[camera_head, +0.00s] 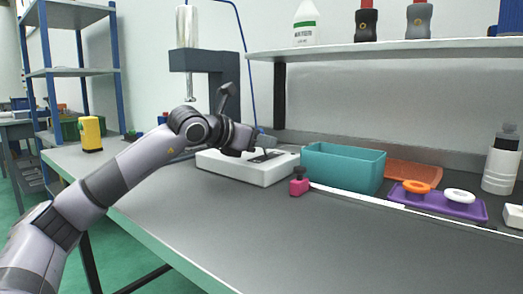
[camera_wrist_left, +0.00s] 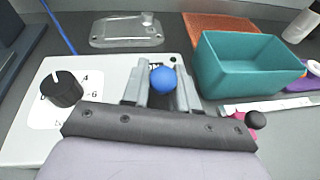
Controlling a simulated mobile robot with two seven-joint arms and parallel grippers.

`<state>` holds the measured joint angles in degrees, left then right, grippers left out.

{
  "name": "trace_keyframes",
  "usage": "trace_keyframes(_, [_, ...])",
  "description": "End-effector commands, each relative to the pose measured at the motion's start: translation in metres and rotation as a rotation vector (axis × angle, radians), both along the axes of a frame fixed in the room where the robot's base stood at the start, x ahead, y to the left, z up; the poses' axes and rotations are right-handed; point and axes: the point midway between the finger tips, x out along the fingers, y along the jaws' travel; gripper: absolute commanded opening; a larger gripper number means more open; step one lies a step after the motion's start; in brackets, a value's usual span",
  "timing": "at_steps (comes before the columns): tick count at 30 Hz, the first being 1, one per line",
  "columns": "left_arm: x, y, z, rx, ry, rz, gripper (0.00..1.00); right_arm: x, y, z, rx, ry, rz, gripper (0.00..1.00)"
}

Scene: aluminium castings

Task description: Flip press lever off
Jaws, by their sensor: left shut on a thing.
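The white control box (camera_head: 248,170) sits on the grey bench beside the press (camera_head: 216,68), a dark frame with a silver cylinder. In the left wrist view the box (camera_wrist_left: 28,146) carries a black dial knob (camera_wrist_left: 62,88) and a lever with a blue ball (camera_wrist_left: 163,79). My left gripper (camera_wrist_left: 161,88) is shut on the lever, with the blue ball between its two fingers. In the head view my left gripper (camera_head: 264,142) is over the box's far part and mostly hides the lever. The lever's stem is hidden. My right gripper is not in view.
A teal bin (camera_head: 343,170) stands just right of the box, with an orange tray (camera_head: 414,173) behind. A purple tray (camera_head: 440,203) holds orange and white rings. The bench front is clear.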

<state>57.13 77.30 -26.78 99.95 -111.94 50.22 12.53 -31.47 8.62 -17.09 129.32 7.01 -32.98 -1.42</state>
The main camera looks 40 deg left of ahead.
Motion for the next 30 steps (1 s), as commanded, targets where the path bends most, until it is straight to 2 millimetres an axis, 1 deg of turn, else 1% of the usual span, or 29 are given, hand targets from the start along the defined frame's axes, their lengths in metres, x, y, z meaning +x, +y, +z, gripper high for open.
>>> trace_keyframes(5, [-0.0001, 0.0003, 0.0005, 0.001, -0.015, 0.0, 0.0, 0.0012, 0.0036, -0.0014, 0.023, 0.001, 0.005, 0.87])
trace_keyframes(16, [0.0, 0.0001, 0.0012, 0.001, -0.017, 0.0, 0.0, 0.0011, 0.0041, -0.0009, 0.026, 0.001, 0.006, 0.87])
trace_keyframes(17, [0.0, 0.0001, 0.0011, 0.001, -0.017, 0.0, 0.35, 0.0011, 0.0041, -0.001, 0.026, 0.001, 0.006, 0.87])
trace_keyframes(18, [0.0001, 0.0001, 0.001, 0.001, -0.017, 0.0, 0.48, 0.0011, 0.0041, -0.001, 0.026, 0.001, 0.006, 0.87])
trace_keyframes(26, [0.0, 0.0001, 0.0003, 0.001, -0.015, 0.0, 0.48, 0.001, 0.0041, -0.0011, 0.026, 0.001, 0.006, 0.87])
trace_keyframes(30, [-0.0039, 0.0009, 0.0008, 0.003, -0.015, 0.002, 0.48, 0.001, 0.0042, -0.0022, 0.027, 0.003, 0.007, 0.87])
